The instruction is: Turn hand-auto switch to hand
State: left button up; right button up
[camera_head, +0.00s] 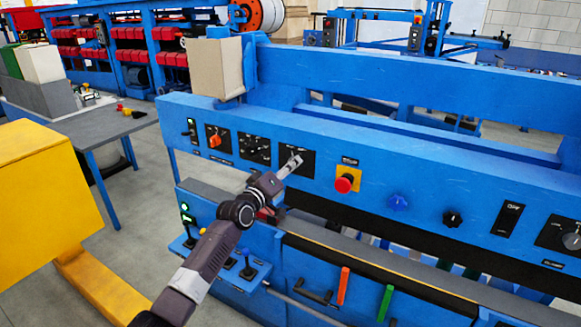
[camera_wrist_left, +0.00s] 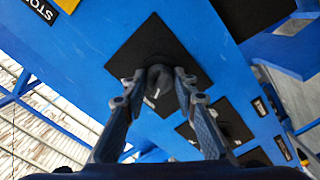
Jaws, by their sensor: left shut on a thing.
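The hand-auto switch is a dark rotary knob (camera_wrist_left: 160,76) on a square black plate (camera_wrist_left: 138,62), seen in the left wrist view. The same plate (camera_head: 308,168) shows in the head view on the blue panel, between the black dial plate and the emergency stop. My left gripper (camera_head: 291,165) reaches the plate from below. In the wrist view its two fingers (camera_wrist_left: 158,84) are on either side of the knob, shut on it. In the head view the gripper hides the knob, and the label is unreadable. My right gripper is not in view.
A red emergency stop on a yellow box (camera_head: 345,181) sits right of the plate. A black dial plate (camera_head: 255,149) and an orange switch (camera_head: 215,140) sit left. Blue (camera_head: 398,203) and black (camera_head: 452,218) knobs are further right. A dark ledge (camera_head: 340,235) runs below the panel.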

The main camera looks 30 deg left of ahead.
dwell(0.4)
pick_arm(q)
jog(key=o, duration=1.2)
jog(key=shift+c, duration=0.2)
jog(key=shift+s, duration=0.1)
jog(key=s, duration=1.1)
jog(key=shift+s+d, duration=0.25)
jog(key=shift+s, duration=0.15)
